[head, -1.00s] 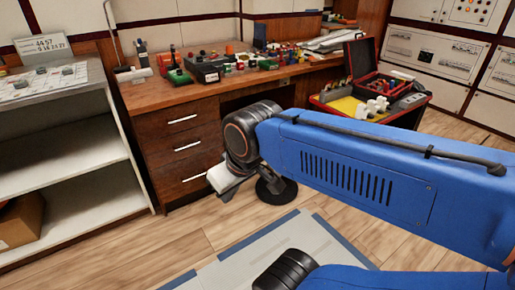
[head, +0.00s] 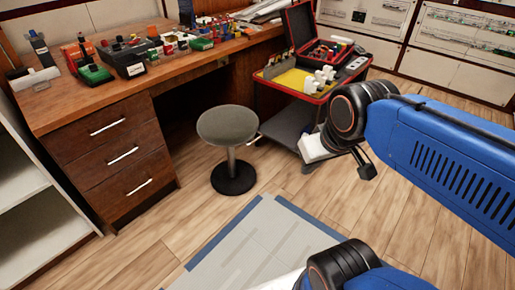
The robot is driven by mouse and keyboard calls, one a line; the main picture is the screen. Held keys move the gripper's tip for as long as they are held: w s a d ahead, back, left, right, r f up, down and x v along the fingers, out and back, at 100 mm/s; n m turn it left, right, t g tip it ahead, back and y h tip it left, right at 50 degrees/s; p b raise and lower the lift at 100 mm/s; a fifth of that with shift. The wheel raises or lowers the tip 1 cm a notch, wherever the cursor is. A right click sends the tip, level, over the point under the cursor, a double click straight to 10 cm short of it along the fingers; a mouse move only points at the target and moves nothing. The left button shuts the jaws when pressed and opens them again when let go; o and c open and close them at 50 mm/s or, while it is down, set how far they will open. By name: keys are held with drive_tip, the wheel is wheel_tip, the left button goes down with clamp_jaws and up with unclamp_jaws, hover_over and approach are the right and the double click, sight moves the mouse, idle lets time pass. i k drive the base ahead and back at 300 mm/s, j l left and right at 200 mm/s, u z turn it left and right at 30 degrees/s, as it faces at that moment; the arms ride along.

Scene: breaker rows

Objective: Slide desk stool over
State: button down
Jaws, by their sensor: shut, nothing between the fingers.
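The desk stool (head: 228,126) has a round grey seat on a single post with a round black base. It stands upright on the wood floor in front of the desk's open knee space, right of the drawers. The wooden desk (head: 105,130) runs along the left and back, its top above the stool seat. My gripper (head: 367,172) is to the right of the stool, apart from it, at the end of my blue arm. It is shut and empty, and its fingers are small and partly hidden by the wrist.
A cart (head: 290,88) with an open red case stands right of the stool, close to it. A grey floor mat with blue edges (head: 262,240) lies in front. White shelves (head: 40,215) are at left. Bare floor shows between stool and mat.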

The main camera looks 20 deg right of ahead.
sight(229, 127)
drive_tip(key=i+j+z, duration=0.15)
drive_tip(key=j+z, duration=0.25)
drive_tip(key=j, duration=0.4)
drive_tip(key=j+z, duration=0.45)
drive_tip(key=j, duration=0.35)
drive_tip(key=i, duration=0.05)
